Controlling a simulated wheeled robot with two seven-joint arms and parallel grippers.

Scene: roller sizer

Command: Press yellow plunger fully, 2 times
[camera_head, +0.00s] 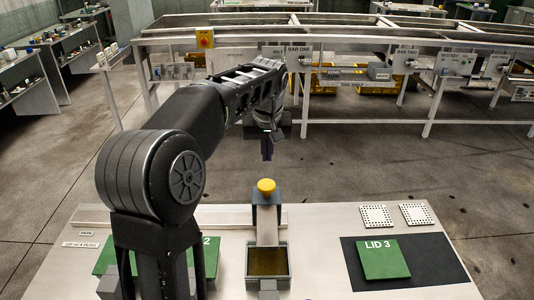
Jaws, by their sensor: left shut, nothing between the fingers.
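The yellow plunger (266,186) is a round yellow knob on top of a small dark block on the light table. It stands upright and raised. My left arm comes in from the left, and its gripper (267,155) points down above the plunger, apart from it. The left gripper is shut with nothing in it. The right gripper is not in view.
A small open box (283,264) stands in front of the plunger block. A green plate marked LID 3 (383,260) lies on a dark mat (438,250) at the right. Two white perforated plates (377,216) lie behind it. A long frame stands beyond the table.

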